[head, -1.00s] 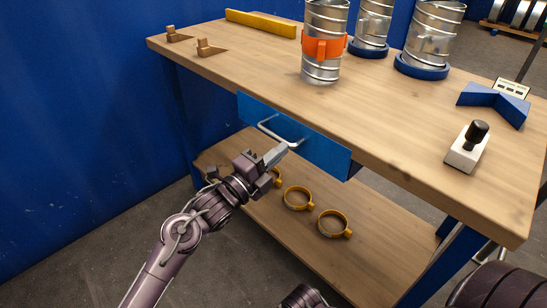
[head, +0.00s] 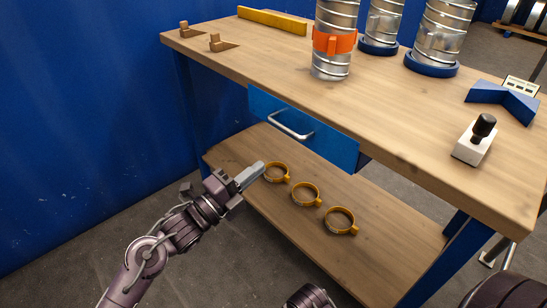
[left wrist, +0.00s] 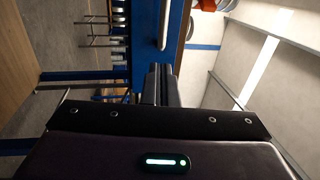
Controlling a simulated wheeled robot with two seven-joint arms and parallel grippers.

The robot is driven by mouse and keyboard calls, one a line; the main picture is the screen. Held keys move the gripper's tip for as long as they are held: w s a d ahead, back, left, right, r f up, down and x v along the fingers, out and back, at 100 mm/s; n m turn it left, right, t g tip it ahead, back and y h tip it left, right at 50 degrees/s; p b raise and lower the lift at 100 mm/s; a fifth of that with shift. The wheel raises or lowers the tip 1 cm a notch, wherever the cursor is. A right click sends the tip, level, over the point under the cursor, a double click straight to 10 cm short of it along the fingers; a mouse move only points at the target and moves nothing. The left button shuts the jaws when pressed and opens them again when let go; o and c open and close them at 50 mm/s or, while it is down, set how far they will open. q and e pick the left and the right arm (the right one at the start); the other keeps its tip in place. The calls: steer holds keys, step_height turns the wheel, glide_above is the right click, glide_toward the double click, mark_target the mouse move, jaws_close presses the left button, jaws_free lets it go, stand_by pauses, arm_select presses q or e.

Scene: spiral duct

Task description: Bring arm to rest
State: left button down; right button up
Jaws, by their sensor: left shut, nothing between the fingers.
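My left gripper (head: 250,175) is shut and empty in the head view. It hangs in the air in front of the workbench, below the blue drawer (head: 300,131) and near the yellow rings. Its closed fingers (left wrist: 161,84) also show in the left wrist view, apart from the drawer's handle. The drawer's metal handle (head: 289,127) is free, with nothing gripping it. My right gripper cannot be made out; only dark parts of my own body show at the bottom of the head view.
The bench top (head: 395,105) carries a duct with an orange clamp (head: 333,40), two more ducts on blue bases, a blue angled block (head: 502,103) and a white block with a black knob (head: 474,139). Three yellow rings (head: 306,194) lie on the lower shelf (head: 270,214). A blue wall stands left.

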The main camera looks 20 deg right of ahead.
arm_select(q)
steer(key=s+a+f+n+t+y, duration=0.3)
steer(key=a+f+n+y, duration=1)
steer(key=a+f+n, duration=0.7)
steer(key=s+a+f+n+g+y+p, duration=0.2)
steer(key=s+a+f+p, duration=0.4)
steer(key=s, duration=0.6)
steer(key=s+a+f+n+g+y+p, duration=0.2)
steer(key=s+a+f+p, duration=0.4)
steer(key=s+f, duration=0.5)
steer(key=s+a+f+n+g+y+p, duration=0.2)
steer(key=s+a+f+n+g+p, duration=0.2)
steer(key=s+a+f, duration=0.4)
steer(key=s+f+n+p, duration=0.1)
steer(key=s, duration=0.6)
steer(key=shift+s+n+g+p, duration=0.2)
steer(key=shift+n+g+p, duration=0.1)
steer(key=shift+n+p, duration=0.1)
arm_select(e)
steer(key=s+d+f, duration=0.3)
steer(key=s+f, duration=0.3)
steer(key=s, duration=0.3)
steer(key=s+d+f, duration=0.3)
steer(key=s+f, duration=0.4)
steer(key=s, duration=0.2)
steer(key=shift+d+m+h, duration=0.2)
steer(key=shift+m+h, duration=0.1)
steer(key=shift+f, duration=0.1)
